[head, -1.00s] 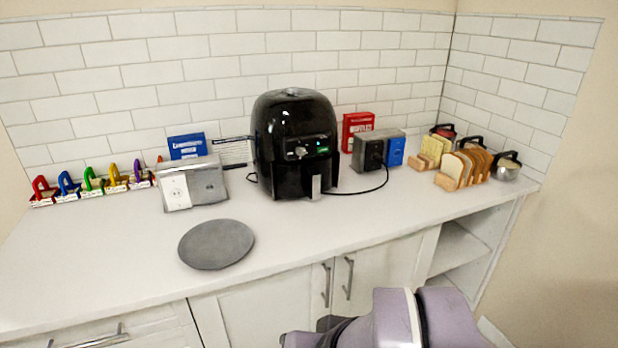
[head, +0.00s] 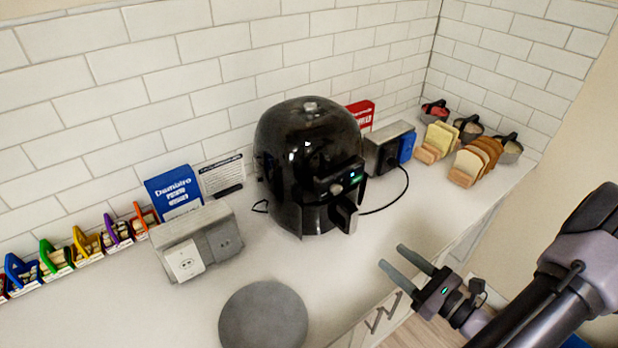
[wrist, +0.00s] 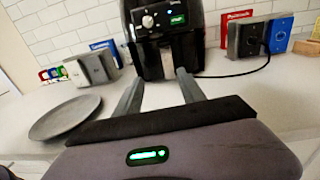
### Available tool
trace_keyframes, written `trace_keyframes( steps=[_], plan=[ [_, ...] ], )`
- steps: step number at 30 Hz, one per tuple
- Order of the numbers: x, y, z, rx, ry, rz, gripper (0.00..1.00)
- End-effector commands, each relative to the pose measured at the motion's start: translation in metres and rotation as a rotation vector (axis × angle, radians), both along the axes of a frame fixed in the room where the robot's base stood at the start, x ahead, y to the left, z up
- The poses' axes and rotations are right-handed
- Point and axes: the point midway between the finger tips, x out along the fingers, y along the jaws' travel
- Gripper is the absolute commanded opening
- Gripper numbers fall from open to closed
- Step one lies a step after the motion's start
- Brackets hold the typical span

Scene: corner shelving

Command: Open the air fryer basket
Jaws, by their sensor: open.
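The black air fryer (head: 300,150) stands on the white counter against the tiled wall, with a lit green display and a knob on its front. Its basket handle (head: 344,214) sticks out from the lower front, and the basket looks shut. In the wrist view the air fryer (wrist: 165,45) is straight ahead, with the handle (wrist: 168,62) between and beyond my fingers. My gripper (head: 392,262) is open and empty, in front of and to the right of the handle, apart from it. In the wrist view my gripper (wrist: 157,90) points at the fryer's lower front.
A round grey plate (head: 263,318) lies at the counter's front. A grey outlet box (head: 197,242) stands left of the fryer, and another box (head: 388,148) stands right with a black cable. Bread slices (head: 474,160) sit farther right. Counter before the fryer is clear.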

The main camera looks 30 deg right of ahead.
Motion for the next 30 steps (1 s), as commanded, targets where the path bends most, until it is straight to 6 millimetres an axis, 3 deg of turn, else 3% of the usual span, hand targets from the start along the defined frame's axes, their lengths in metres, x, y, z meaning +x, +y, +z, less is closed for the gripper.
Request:
trace_keyframes(
  steps=[2,5,15,21,30],
  plan=[
    [-0.005,-0.009,-0.004,0.023,-0.009,-0.052,0.47],
    [0.01,-0.008,-0.007,0.025,-0.011,-0.053,0.47],
    [0.11,0.002,-0.008,0.021,-0.01,-0.046,0.47],
    [0.151,0.005,-0.007,0.022,-0.009,-0.048,0.47],
    [0.167,0.005,-0.006,0.023,-0.009,-0.051,0.47]
  ],
)
